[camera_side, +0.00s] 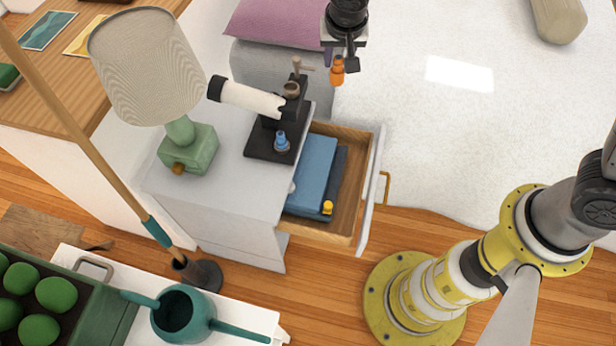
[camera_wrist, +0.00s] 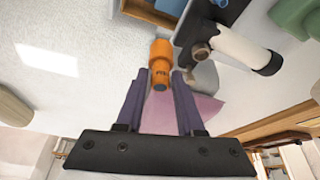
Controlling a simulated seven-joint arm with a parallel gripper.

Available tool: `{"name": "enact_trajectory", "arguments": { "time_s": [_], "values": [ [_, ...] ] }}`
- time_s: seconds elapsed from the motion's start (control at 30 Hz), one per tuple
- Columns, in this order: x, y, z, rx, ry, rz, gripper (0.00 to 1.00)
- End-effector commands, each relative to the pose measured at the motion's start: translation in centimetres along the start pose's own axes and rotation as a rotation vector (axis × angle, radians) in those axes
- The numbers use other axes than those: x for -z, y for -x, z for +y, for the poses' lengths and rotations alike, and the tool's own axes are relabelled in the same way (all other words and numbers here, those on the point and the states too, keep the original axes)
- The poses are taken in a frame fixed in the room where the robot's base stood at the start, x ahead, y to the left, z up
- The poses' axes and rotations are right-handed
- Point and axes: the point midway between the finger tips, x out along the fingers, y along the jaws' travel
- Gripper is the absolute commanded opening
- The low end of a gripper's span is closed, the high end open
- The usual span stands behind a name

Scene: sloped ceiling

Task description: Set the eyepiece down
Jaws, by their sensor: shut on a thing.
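An orange eyepiece (camera_side: 337,72) hangs from my gripper (camera_side: 341,58), beside the bed and to the upper right of the microscope. In the wrist view, the eyepiece (camera_wrist: 160,62) is between the tips of my gripper's purple fingers (camera_wrist: 159,82), with small dark marks on it. The microscope, with a white tube (camera_side: 250,99) and a black base (camera_side: 262,151), stands on the grey nightstand (camera_side: 216,200). A blue eyepiece-like piece (camera_side: 282,142) is upright on or against its base. A yellow one (camera_side: 327,208) is in the open drawer (camera_side: 343,222).
A green lamp (camera_side: 190,148) stands left of the microscope. The drawer also holds a blue book-like item (camera_side: 313,170). A purple pillow (camera_side: 275,22) lies behind. A wooden pole (camera_side: 95,150) crosses the left. A watering can (camera_side: 190,316) is at front.

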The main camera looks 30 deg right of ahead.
Motion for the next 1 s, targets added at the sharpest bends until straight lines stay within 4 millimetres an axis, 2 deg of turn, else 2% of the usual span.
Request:
{"name": "enact_trajectory", "arguments": {
  "time_s": [0.17,0.27,0.47,0.63,0.8,0.9,1.0],
  "values": [
    [-0.1,-2.7,-0.2,-0.129,-0.298,0.0,0.0],
    [-0.5,-5.0,-0.1,-0.211,-0.492,-0.002,0.0],
    [-2.0,-11.0,0.6,-0.378,-0.89,-0.001,0.0],
    [-4.8,-17.6,2.3,-0.509,-1.196,0.0,0.0],
    [-8.3,-23.4,4.5,-0.557,-1.323,0.001,0.0],
    [-10.0,-25.6,5.5,-0.553,-1.321,0.001,0.0],
    [-11.2,-26.8,6.3,-0.55,-1.32,0.001,0.0]
  ]
}}
